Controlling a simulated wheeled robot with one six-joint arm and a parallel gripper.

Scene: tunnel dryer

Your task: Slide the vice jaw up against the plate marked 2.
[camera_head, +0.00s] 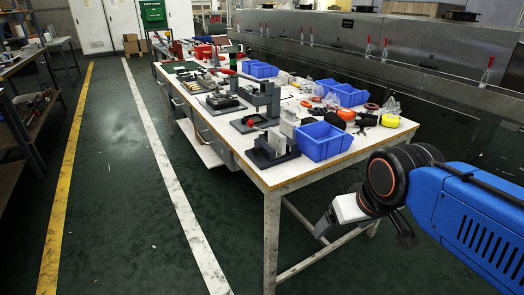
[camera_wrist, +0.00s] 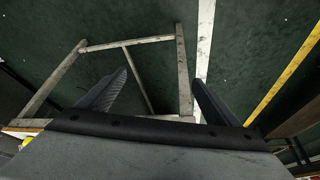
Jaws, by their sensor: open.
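A grey vice (camera_head: 272,148) with a dark base stands at the near corner of the white workbench (camera_head: 330,166). A pale upright plate (camera_head: 290,121) stands just behind it. No number can be read, so I cannot tell which plate is marked 2 or which part is the sliding jaw. My gripper (camera_head: 326,226) is off the bench's near end, below the level of its top and right of the vice. In the wrist view my gripper (camera_wrist: 160,79) is open, with nothing between its two dark fingers. The vice is not in the wrist view.
Blue bins (camera_head: 322,141), black and orange tools (camera_head: 346,114) and other grey fixtures (camera_head: 264,96) crowd the bench. Its legs and cross-bars (camera_wrist: 125,42) show below my fingers. Green floor is clear left of the bench, between the white line (camera_head: 165,165) and yellow line (camera_head: 68,180).

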